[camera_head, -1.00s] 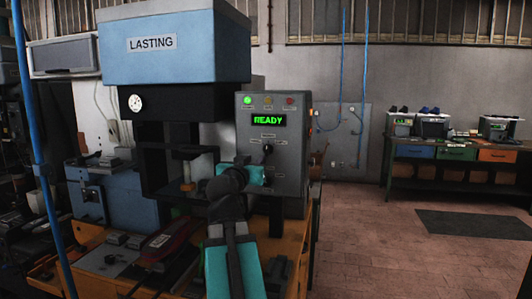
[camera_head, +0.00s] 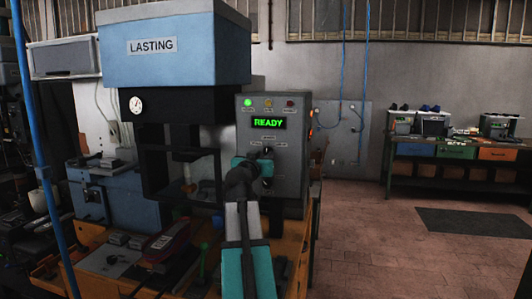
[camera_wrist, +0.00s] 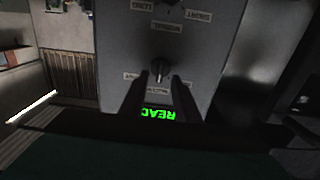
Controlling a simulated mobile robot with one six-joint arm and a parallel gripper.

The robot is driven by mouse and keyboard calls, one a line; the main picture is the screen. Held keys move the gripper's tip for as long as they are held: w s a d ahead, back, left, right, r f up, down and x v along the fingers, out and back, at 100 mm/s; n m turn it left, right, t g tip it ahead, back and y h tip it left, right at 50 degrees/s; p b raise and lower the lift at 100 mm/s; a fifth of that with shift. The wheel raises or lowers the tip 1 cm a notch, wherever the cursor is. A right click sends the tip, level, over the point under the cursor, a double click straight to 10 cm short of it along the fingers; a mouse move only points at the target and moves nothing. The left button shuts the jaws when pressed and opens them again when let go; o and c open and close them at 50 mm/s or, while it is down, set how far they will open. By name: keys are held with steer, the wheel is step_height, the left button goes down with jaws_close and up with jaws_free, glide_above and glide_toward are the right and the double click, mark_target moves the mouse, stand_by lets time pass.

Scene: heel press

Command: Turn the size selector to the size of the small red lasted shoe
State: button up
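The grey control panel (camera_head: 290,185) of the lasting press carries a green READY display (camera_head: 269,123). The selector knob (camera_wrist: 158,70) shows in the wrist view, where the panel appears upside down. My gripper (camera_wrist: 159,77) is open, with one dark finger on each side of the knob; I cannot tell whether they touch it. Small labels surround the knob but are too blurred to read. In the head view my gripper (camera_head: 267,154) is in front of the panel and largely hides the knob. A dark reddish shoe-like object (camera_head: 172,247) lies on the bench at lower left.
The blue LASTING press (camera_head: 175,55) stands left of the panel, with its dark frame close to my arm. A wooden bench (camera_head: 290,240) is below. A blue upright pipe (camera_head: 35,150) is at far left. Open floor (camera_head: 380,230) lies to the right.

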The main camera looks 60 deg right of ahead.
mark_target(267, 152)
steer(key=shift+p+x, duration=0.35)
steer(key=shift+x, duration=1.3)
steer(key=shift+c, duration=0.2)
jaws_close()
